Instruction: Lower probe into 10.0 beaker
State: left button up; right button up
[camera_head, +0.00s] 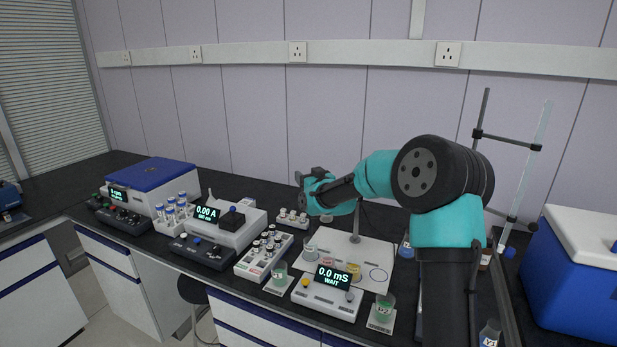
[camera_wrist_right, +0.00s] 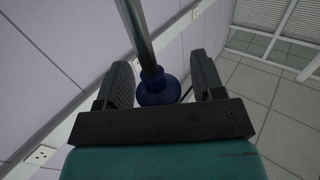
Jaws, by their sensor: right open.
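My right gripper (camera_head: 308,180) is above the board behind the meter. The right wrist view also shows my right gripper (camera_wrist_right: 163,68), its two jaws apart. A grey rod with a dark blue collar, seemingly the probe (camera_wrist_right: 155,85), runs between the jaws with gaps beside it. The meter (camera_head: 328,293) reads 0.0 mS and WAIT. A clear beaker (camera_head: 309,252) is on the board behind. I cannot read which beaker is 10.0. My left gripper is out of view.
The pale board (camera_head: 375,255) carries an upright post and several marked circles. Racks of vials (camera_head: 263,252), a 0.00 A box (camera_head: 228,228) and a blue-topped machine (camera_head: 155,182) are to the left. A glass-tube stand (camera_head: 508,139) and a blue cooler (camera_head: 570,280) are at right.

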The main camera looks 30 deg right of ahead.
jog(key=shift+s, duration=0.15)
jog(key=s, duration=1.7)
jog(key=shift+a, duration=0.45)
jog(key=shift+c, duration=0.4)
jog(key=d+f+h, duration=0.1)
jog(key=d+f, duration=0.2)
jog(key=f, duration=0.1)
jog(key=d+f+h, duration=0.2)
jog(key=d+f, duration=0.2)
jog(key=shift+s+d+g, duration=0.15)
jog(key=shift+d+g, duration=0.1)
jog(key=shift+g, duration=0.05)
jog(key=shift+c, duration=0.5)
jog(key=x, duration=1.7)
jog(key=shift+d, duration=0.2)
jog(key=shift+c, duration=0.2)
